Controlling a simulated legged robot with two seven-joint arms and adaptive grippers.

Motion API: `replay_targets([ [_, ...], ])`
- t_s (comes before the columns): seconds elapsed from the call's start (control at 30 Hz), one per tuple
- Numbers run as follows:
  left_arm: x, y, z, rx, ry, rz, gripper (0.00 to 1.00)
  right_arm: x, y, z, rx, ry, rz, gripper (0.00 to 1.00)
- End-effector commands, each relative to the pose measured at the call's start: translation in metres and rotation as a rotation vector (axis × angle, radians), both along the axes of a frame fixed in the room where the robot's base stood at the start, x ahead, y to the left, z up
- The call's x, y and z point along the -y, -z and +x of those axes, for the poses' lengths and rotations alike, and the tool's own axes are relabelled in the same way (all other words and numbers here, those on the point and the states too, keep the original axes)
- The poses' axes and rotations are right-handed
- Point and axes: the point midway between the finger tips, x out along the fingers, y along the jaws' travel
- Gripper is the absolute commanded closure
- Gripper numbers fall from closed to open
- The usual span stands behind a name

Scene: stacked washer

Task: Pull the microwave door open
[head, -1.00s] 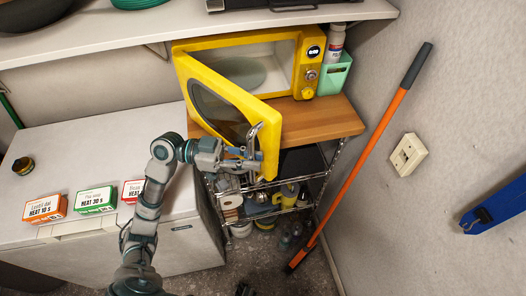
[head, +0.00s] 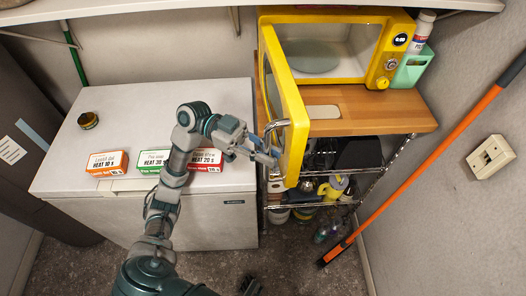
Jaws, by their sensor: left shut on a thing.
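My left gripper (head: 265,150) is shut on the handle, left of the door. The fingers partly hide their contact with it.
A white chest freezer (head: 150,205) at the left carries several small food boxes and a jar. A green holder (head: 412,67) with a bottle stands right of the microwave. An orange pole (head: 420,160) leans at the right. A shelf runs above.

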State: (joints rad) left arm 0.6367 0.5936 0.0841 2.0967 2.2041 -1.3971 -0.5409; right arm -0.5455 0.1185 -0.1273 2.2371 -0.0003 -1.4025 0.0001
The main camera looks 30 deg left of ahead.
Motion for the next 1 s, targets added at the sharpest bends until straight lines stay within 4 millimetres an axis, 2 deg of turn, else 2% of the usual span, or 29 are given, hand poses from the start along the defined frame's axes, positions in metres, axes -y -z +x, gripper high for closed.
replay_targets([
  [0.3,-0.007,-0.003,-0.002,0.004,0.001,-0.011,1.00,-0.003,-0.002,0.001,0.002,0.001,0.005,0.60],
  [0.33,-0.007,-0.003,-0.002,0.004,0.001,-0.012,0.76,-0.003,-0.001,0.001,0.002,0.001,0.005,0.60],
  [0.37,-0.006,-0.003,-0.002,0.004,0.001,-0.011,0.72,-0.003,-0.001,0.001,0.002,0.001,0.005,0.60],
  [0.7,-0.008,-0.001,0.000,-0.001,0.001,-0.006,0.72,-0.002,-0.002,0.001,0.004,-0.002,0.005,0.60],
  [0.87,-0.030,0.000,0.002,-0.002,-0.001,-0.007,0.72,-0.002,-0.002,0.000,0.004,-0.001,0.006,0.60],
  [1.0,-0.064,0.000,0.005,-0.002,-0.003,-0.010,0.72,-0.003,-0.002,0.000,0.003,-0.001,0.005,0.60],
])
